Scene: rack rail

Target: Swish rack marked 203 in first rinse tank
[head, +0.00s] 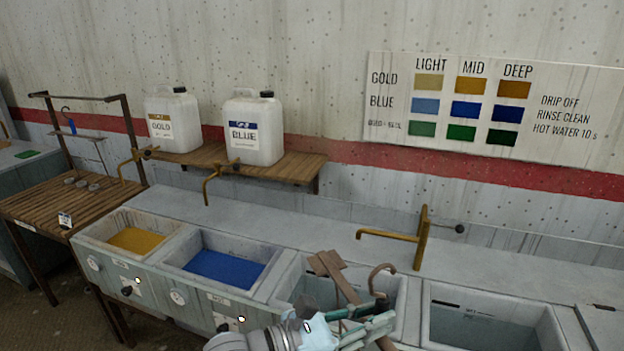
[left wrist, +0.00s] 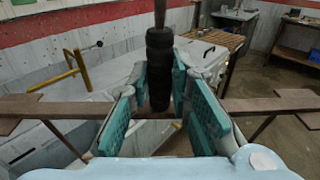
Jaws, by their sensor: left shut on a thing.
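My left gripper (head: 368,325) is shut on the rack, over the third tank from the left. The rack (head: 338,276) is brown, with a flat crossbar and a curved hook at its top. In the left wrist view its dark grip (left wrist: 158,70) stands between my teal finger pads (left wrist: 160,95), and its brown crossbar (left wrist: 50,107) reaches out to both sides. No number is readable on it. The third tank (head: 284,284) is grey; the rack and my arm hide much of its inside, so I cannot tell how low the rack hangs. My right gripper is not in view.
A tank of gold liquid (head: 137,240) and a tank of blue liquid (head: 224,267) are to the left. Another grey tank (head: 490,325) is to the right. A brass tap (head: 420,240) stands behind the tanks. A slatted wooden table (head: 60,205) is at far left.

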